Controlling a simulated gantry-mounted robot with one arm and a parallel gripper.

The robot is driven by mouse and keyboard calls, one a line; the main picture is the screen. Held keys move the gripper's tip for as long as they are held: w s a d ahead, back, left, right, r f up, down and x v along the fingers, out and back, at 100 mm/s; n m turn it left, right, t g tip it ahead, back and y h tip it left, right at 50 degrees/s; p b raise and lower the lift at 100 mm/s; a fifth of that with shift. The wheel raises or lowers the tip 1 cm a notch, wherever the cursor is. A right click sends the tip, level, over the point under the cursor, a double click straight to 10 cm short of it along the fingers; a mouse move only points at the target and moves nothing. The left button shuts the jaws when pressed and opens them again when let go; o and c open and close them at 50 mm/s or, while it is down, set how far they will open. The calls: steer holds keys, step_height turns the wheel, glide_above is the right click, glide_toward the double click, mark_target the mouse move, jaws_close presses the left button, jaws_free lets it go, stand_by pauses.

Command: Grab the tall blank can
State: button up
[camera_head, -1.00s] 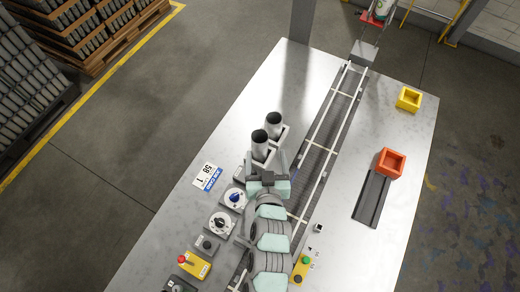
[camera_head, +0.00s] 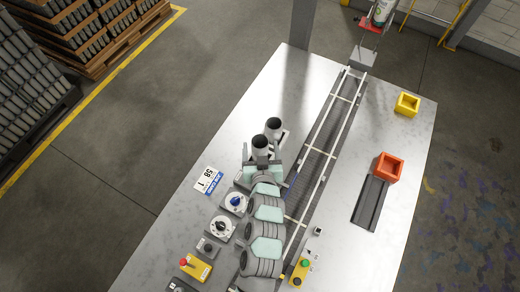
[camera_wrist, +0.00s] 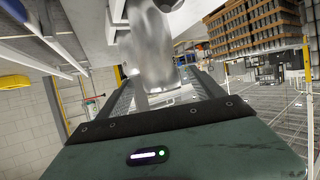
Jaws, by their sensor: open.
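Two plain silver cans stand upright close together on the metal table, a nearer one (camera_head: 260,145) and a farther one (camera_head: 274,125). Their lower parts are partly hidden by my gripper and holders, and I cannot tell which is taller. My gripper (camera_head: 262,158) is open at the nearer can, with a finger on either side of it. In the wrist view a silver can (camera_wrist: 152,45) stands just in front of the gripper; I cannot tell whether the fingers touch it.
A conveyor with white rails (camera_head: 322,150) runs along the right of the cans. Dials (camera_head: 235,201), a yellow button box (camera_head: 195,267) and a printed card (camera_head: 208,181) lie left of my arm. An orange box (camera_head: 389,167) and a yellow box (camera_head: 407,104) are on the right.

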steer(key=shift+x, duration=1.4)
steer(key=shift+s, duration=0.1)
steer(key=shift+c, duration=0.5)
jaws_close()
